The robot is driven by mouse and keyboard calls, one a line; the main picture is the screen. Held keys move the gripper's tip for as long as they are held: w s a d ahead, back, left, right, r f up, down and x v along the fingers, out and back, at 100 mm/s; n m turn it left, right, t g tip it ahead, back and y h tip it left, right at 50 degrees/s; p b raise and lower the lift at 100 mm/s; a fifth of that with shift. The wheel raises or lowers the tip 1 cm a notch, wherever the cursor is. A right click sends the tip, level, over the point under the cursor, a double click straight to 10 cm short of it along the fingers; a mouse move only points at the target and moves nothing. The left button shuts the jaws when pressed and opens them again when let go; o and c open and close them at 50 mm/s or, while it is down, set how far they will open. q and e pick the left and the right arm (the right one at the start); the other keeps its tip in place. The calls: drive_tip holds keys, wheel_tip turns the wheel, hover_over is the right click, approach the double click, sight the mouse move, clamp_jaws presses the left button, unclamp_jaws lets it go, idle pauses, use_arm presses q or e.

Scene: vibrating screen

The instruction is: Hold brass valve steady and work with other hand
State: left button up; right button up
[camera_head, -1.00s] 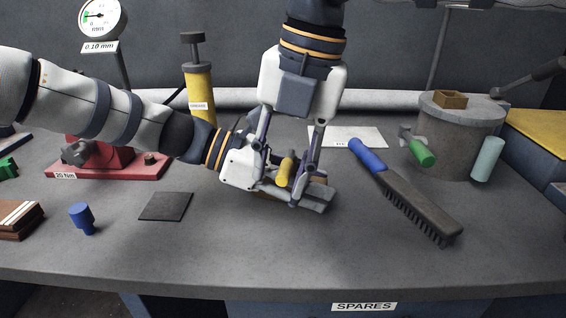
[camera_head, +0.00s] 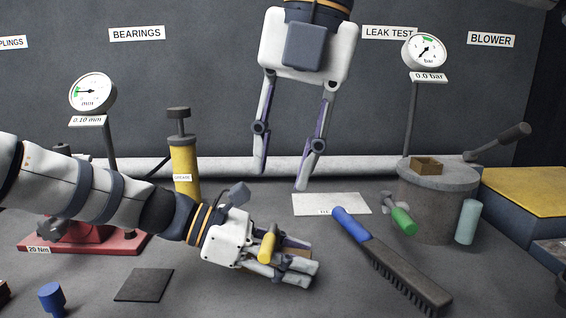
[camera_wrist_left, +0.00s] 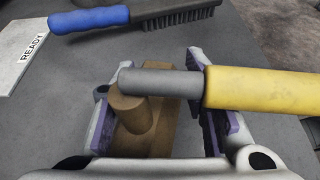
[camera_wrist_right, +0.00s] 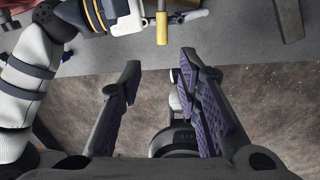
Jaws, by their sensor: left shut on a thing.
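My left gripper (camera_head: 292,262) is shut on the brass valve (camera_head: 298,252), low over the bench. In the left wrist view the brass valve (camera_wrist_left: 150,125) sits between the purple pads, its round knob facing up. A yellow handle (camera_head: 267,243) with a grey shaft (camera_wrist_left: 160,83) reaches across the top of the valve; I cannot tell whether it is attached. My right gripper (camera_head: 281,178) is open and empty, above and behind the valve, fingers pointing down. In the right wrist view nothing is between its fingers (camera_wrist_right: 162,85).
A blue-handled wire brush (camera_head: 405,275) lies to the right. Behind it stand a round grey block (camera_head: 430,215), a green-handled tool (camera_head: 402,219) and a pale cylinder (camera_head: 468,222). A white READY card (camera_head: 330,204) lies behind. A dark mat (camera_head: 144,285) and blue plug (camera_head: 52,297) are left.

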drive_tip(key=d+f+m+y, duration=0.1)
drive_tip(key=d+m, duration=0.1)
drive_tip(key=m, duration=0.1)
drive_tip(key=w+d+f+m+y, duration=0.1)
drive_tip(key=d+m+y, duration=0.1)
drive_tip(key=d+m, duration=0.1)
drive_tip(key=d+m+y, duration=0.2)
drive_tip(key=d+m, duration=0.1)
drive_tip(key=shift+w+f+m, duration=0.15)
drive_tip(key=shift+f+m, duration=0.25)
clamp_jaws()
drive_tip(key=m+y, duration=0.4)
drive_tip(key=m, duration=0.4)
approach(273, 248)
drive_tip(key=shift+t, duration=0.4)
drive_tip(key=x, duration=0.7)
drive_tip(key=shift+s, duration=0.3)
